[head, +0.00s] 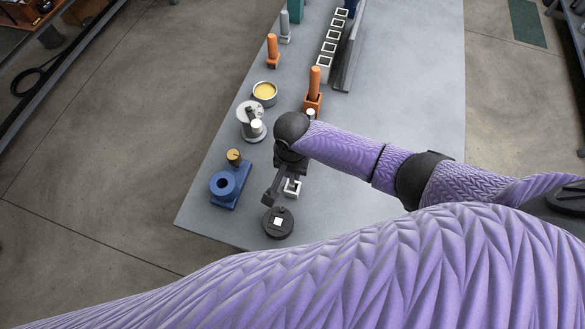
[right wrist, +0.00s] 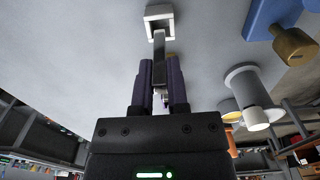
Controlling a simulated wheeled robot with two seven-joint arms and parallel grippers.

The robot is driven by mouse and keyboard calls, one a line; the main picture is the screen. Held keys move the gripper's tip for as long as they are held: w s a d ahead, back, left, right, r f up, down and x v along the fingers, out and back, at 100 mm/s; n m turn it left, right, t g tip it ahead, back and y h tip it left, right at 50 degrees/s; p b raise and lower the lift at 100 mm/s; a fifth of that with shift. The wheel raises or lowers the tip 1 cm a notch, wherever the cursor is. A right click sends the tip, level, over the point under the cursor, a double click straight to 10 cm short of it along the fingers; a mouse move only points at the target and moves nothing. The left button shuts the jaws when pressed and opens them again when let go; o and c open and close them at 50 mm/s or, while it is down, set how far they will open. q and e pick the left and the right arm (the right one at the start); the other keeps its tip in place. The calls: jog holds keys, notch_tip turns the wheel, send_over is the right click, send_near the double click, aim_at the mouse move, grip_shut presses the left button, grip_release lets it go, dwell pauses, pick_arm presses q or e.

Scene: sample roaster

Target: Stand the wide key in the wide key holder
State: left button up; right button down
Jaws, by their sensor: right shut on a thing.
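My right gripper (head: 282,173) points down over the near part of the grey table. In the right wrist view its two dark fingers (right wrist: 161,88) are closed on a narrow dark grey bar (right wrist: 159,48), which I take to be the wide key. In the head view the bar (head: 271,190) slants down to the left from the fingers. A white square holder with an opening (head: 292,189) stands just right of the bar; it also shows beyond the bar's end in the right wrist view (right wrist: 160,14). Whether bar and holder touch, I cannot tell. My left gripper is out of view.
A black round piece with a white square (head: 278,222) stands close in front. A blue block with a ring (head: 224,185), a brass knob (head: 233,156) and a grey spool-like fixture (head: 250,120) stand left. An orange-handled piece (head: 314,82) stands behind. The table's right side is clear.

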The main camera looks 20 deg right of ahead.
aim_at(293, 179)
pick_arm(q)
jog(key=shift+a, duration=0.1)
pick_arm(e)
jog(key=shift+p, duration=0.3)
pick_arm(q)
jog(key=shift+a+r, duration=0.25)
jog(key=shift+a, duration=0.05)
pick_arm(e)
jog(key=shift+f+b, duration=0.75)
jog(key=shift+f, duration=0.3)
jog(key=shift+f+b, duration=0.35)
jog(key=shift+f, duration=0.15)
jog(key=shift+f+b, duration=0.35)
jog(key=shift+f, duration=0.15)
jog(key=c, duration=0.5)
grip_release()
jog(key=shift+c, duration=0.2)
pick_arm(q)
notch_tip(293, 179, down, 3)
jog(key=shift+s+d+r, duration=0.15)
